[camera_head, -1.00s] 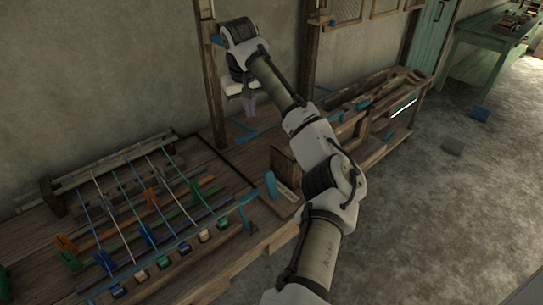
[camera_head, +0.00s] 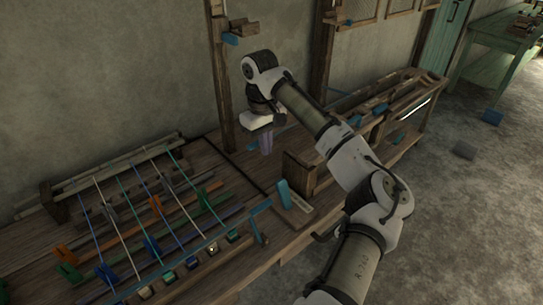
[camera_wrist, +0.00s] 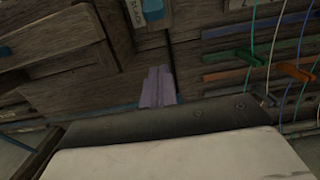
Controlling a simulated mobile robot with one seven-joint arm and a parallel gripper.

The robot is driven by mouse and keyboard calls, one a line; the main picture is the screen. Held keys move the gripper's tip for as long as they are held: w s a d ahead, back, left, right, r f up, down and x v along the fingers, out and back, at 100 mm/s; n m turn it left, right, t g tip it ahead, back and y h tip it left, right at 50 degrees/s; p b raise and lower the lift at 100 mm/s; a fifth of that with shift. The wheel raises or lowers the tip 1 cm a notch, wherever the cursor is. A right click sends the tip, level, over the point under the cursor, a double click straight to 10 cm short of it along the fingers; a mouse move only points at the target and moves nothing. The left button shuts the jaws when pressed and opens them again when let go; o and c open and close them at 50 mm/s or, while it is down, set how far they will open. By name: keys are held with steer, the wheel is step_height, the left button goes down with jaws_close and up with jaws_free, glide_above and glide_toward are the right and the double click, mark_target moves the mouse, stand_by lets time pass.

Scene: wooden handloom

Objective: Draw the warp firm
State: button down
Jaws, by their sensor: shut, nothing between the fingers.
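The warp (camera_head: 130,205) is a row of several coloured threads running across a low wooden loom frame at the lower left. The threads run from the back rail (camera_head: 120,172) to small blocks (camera_head: 190,263) along the front; I cannot tell how taut they are. A blue upright handle (camera_head: 284,192) stands on a labelled wooden plate (camera_head: 299,212) right of the threads. The handle's end also shows at the top of the wrist view (camera_wrist: 153,9). My gripper (camera_head: 266,150) is shut and empty, pointing down over the bench behind the handle, apart from it. Its fingers show mauve in the wrist view (camera_wrist: 157,86).
Orange, green and blue clips (camera_head: 152,247) sit among the threads. A wooden post (camera_head: 222,90) with a blue-fitted bracket rises behind my gripper. A wooden box (camera_head: 300,172) stands right of the handle, with a long rack (camera_head: 385,105) beyond. The floor at right is mostly clear.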

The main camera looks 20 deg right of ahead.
mark_target(285, 196)
steer(key=f, duration=0.2)
steer(key=f+p, duration=0.1)
steer(key=f, duration=0.5)
steer(key=shift+s+d+f+p, duration=0.2)
steer(key=shift+s+p, duration=0.2)
steer(key=s, duration=0.1)
steer(key=s+d+r+p, duration=0.1)
steer(key=shift+s, duration=0.3)
steer(key=shift+s+p, duration=0.3)
steer(key=shift+s, duration=0.05)
